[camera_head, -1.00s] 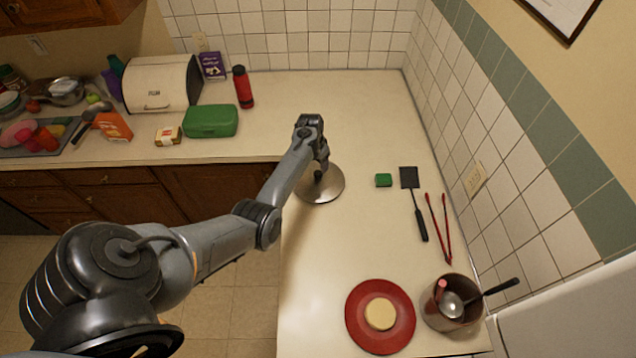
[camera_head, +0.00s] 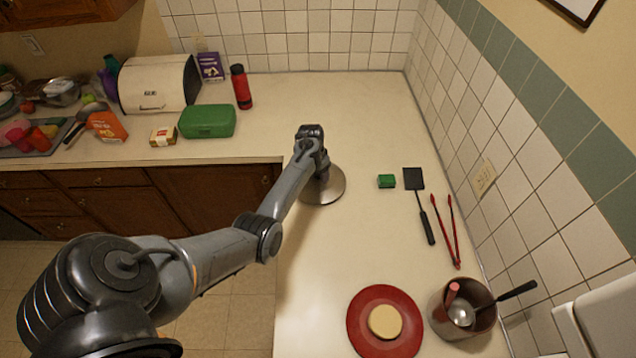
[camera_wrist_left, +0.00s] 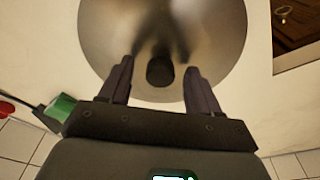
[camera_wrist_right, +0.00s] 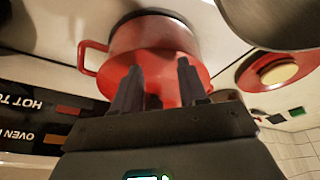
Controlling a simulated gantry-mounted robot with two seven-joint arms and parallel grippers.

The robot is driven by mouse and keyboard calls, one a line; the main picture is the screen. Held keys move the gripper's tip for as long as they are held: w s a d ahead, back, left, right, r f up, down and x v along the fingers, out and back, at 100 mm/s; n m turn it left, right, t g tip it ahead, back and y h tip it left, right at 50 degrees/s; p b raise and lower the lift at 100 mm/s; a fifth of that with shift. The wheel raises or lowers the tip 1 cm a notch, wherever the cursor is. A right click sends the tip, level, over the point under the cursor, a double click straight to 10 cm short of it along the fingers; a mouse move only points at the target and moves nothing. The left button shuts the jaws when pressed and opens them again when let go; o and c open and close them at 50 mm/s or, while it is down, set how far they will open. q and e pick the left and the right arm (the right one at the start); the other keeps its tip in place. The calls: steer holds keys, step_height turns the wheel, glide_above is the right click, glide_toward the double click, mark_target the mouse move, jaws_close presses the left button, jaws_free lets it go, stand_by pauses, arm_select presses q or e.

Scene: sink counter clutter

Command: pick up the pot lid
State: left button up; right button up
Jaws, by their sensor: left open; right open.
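The pot lid (camera_head: 326,190) is a round silver metal disc lying on the counter near its inner corner, partly hidden by my left arm in the head view. In the left wrist view the lid (camera_wrist_left: 205,30) fills the top middle, with its dark knob (camera_wrist_left: 160,72) between my fingers. My left gripper (camera_wrist_left: 158,80) is open, with one finger on each side of the knob and a gap to it on both sides. My right gripper (camera_wrist_right: 157,78) is open and empty in front of a red pot (camera_wrist_right: 150,45); it is outside the head view.
A green sponge (camera_head: 386,181), black spatula (camera_head: 414,180) and red tongs (camera_head: 449,230) lie right of the lid. A red plate (camera_head: 356,328) and a pot with utensils (camera_head: 447,324) stand nearer. A green box (camera_head: 207,121) and red bottle (camera_head: 241,88) stand behind.

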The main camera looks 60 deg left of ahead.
arm_select(q)
jaws_close()
steer(key=shift+r, duration=0.15)
stand_by(0.4)
